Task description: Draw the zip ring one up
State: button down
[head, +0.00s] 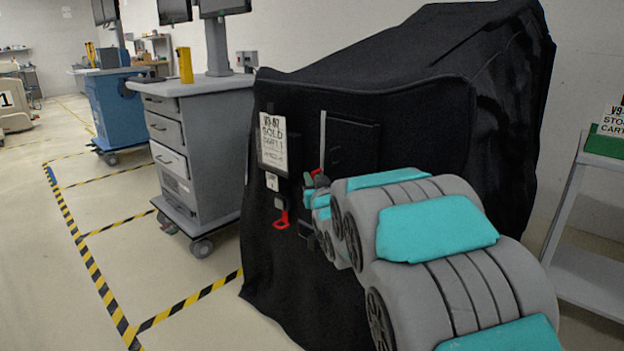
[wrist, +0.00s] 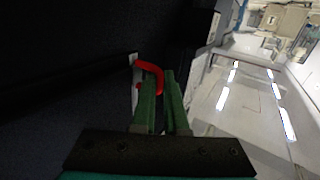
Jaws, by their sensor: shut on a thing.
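A black fabric cover (head: 400,105) drapes over a cart. A red ring (wrist: 150,66) shows at the tips of my gripper (wrist: 160,85) in the wrist view. The green fingers are shut on this ring, close against the dark cover. In the head view my gripper (head: 313,182) is at the cover's front face, partly hidden by my arm, with a bit of red at its tips. A second red ring (head: 281,219) hangs lower and to the left on the cover. A pale vertical strip (head: 322,135) runs down the cover above my gripper.
A white sign (head: 272,140) and a small tag (head: 271,181) are on the cover's front. A dark panel (head: 353,148) sits right of the strip. A grey drawer cart (head: 195,140) stands left. Striped floor tape (head: 95,270) marks clear floor. A shelf (head: 590,270) stands right.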

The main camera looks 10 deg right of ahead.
dwell(0.8)
notch_tip(320, 180, up, 14)
jog(key=shift+r, duration=0.15)
jog(key=c, duration=1.2)
grip_release()
jog(key=shift+s, duration=0.1)
jog(key=s, duration=0.7)
jog(key=shift+s+d+b, duration=0.15)
jog(key=shift+s+b, duration=0.15)
